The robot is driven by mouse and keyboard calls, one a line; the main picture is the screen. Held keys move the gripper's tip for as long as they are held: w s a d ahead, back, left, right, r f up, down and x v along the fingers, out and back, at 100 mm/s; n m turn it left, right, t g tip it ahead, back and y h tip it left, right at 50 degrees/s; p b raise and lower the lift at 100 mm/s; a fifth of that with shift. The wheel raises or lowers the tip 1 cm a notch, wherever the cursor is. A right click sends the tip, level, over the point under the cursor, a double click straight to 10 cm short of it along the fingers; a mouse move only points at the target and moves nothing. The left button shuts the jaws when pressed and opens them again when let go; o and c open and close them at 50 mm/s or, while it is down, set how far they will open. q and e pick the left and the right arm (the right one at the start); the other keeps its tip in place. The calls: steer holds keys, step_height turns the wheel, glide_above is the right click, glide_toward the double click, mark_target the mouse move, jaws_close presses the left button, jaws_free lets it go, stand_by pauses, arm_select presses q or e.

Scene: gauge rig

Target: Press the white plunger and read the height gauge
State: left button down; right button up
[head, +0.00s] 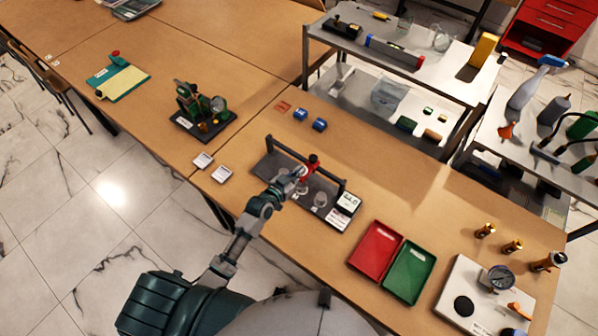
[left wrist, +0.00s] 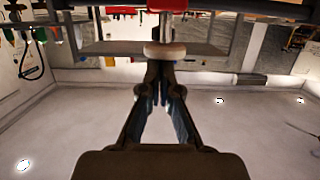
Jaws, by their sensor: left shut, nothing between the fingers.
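The gauge rig (head: 268,166) is a dark base with a black bar frame over it, at the middle of the table. A red part (head: 312,163) sits on the bar. A display block with digits (head: 347,201) is at the base's right end. My left gripper (head: 300,178) is at the rig beside the red part, shut and empty. In the left wrist view, the shut fingertips (left wrist: 158,68) are right at a pale round plunger disc (left wrist: 165,50) under a red block (left wrist: 167,5). Whether they touch is unclear. In the head view the gripper largely hides the plunger. My right gripper is out of view.
A red tray (head: 376,250) and a green tray (head: 410,272) lie right of the rig. A white panel with a dial (head: 470,300) is at the lower right. Two small light tiles (head: 212,167) and a green device (head: 200,110) stand left. Blue blocks (head: 319,125) lie behind.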

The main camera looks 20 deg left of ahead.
arm_select(q)
steer(key=shift+a+f, duration=0.2)
steer(key=shift+a, duration=0.05)
